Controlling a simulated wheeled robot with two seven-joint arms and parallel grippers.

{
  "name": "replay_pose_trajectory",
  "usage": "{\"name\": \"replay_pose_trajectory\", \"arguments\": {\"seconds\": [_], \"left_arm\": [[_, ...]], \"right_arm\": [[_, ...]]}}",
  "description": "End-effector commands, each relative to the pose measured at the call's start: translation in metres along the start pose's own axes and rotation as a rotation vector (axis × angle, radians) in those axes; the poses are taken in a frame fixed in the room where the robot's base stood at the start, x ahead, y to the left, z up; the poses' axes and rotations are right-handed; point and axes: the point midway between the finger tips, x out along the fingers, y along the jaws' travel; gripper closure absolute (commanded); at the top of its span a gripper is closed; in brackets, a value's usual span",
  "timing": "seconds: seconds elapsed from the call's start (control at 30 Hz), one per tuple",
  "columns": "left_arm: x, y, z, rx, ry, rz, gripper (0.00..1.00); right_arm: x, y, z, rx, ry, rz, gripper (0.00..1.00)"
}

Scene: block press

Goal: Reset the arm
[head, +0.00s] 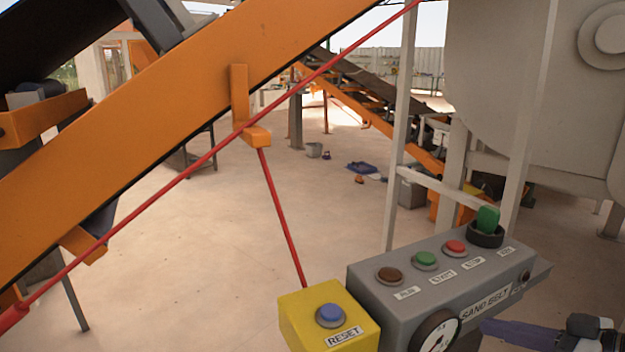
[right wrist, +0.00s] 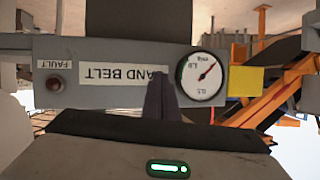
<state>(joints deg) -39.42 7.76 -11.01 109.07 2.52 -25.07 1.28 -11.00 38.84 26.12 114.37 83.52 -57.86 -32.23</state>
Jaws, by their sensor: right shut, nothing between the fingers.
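My right gripper (head: 488,327) is at the bottom right of the head view, its fingers shut and empty, in front of the grey control box. In the right wrist view, which is upside down, the shut fingers (right wrist: 160,98) cover part of the SAND BELT label. A gap to the box cannot be judged. The yellow box (head: 300,318) with a blue button (head: 331,315) and a RESET label stands at the left end of the grey box, left of the gripper. The yellow box also shows in the wrist view (right wrist: 245,81). My left gripper is not in view.
The grey control box (head: 365,289) carries brown, green and red buttons, a green switch (head: 488,219) and a round gauge (head: 434,332). A red cord (head: 280,218) runs down to the yellow box. An orange conveyor beam (head: 120,150) crosses the left. White posts stand behind the panel.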

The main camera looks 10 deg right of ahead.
Motion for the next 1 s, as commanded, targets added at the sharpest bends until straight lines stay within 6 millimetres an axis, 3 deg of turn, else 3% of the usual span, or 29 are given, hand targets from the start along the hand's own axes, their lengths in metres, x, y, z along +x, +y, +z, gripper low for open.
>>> {"name": "replay_pose_trajectory", "arguments": {"seconds": [0.1, 0.27, 0.4, 0.5, 0.6, 0.7, 0.8, 1.0], "left_arm": [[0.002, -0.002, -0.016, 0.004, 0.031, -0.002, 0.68], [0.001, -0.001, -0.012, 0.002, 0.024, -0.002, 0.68], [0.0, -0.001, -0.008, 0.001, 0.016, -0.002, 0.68], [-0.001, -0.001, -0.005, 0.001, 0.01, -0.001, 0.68], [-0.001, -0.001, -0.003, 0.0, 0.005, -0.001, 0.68], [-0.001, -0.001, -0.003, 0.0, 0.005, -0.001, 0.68], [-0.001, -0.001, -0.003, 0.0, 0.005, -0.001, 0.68], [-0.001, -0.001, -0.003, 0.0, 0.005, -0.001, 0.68]], "right_arm": [[0.026, -0.003, 0.074, 0.092, -0.095, 0.075, 1.0], [0.052, -0.032, 0.19, 0.179, -0.236, 0.193, 1.0], [0.062, -0.089, 0.279, 0.203, -0.331, 0.266, 1.0], [0.065, -0.138, 0.32, 0.194, -0.365, 0.286, 1.0], [0.067, -0.18, 0.341, 0.179, -0.375, 0.288, 1.0], [0.067, -0.208, 0.35, 0.164, -0.373, 0.283, 1.0], [0.068, -0.221, 0.352, 0.156, -0.37, 0.279, 1.0], [0.068, -0.223, 0.352, 0.152, -0.369, 0.279, 1.0]]}}
